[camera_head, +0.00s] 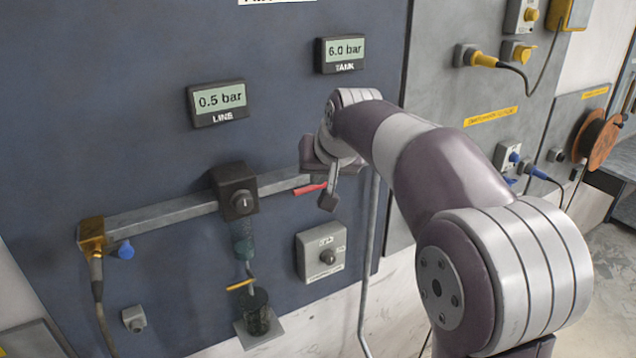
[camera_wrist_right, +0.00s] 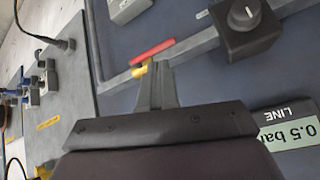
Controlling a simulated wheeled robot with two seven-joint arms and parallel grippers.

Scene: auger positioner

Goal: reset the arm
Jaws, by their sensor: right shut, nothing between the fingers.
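My right arm reaches in from the right in the head view, and its right gripper (camera_head: 328,201) hangs in front of the blue panel beside the red lever (camera_head: 310,189). In the wrist view the fingers of the right gripper (camera_wrist_right: 156,68) are together and empty. Their tips are close to the red lever (camera_wrist_right: 152,51) and a small yellow part (camera_wrist_right: 139,69) at its base. I cannot tell whether they touch. The red lever sits at the right end of a grey pipe (camera_head: 165,213). My left gripper is not in view.
The line display (camera_head: 218,103) reads 0.5 bar and the tank display (camera_head: 341,54) 6.0 bar. A black knob box (camera_head: 236,190) sits on the pipe. A grey switch box (camera_head: 321,252) is below the gripper. A vertical conduit (camera_head: 368,265) runs close by.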

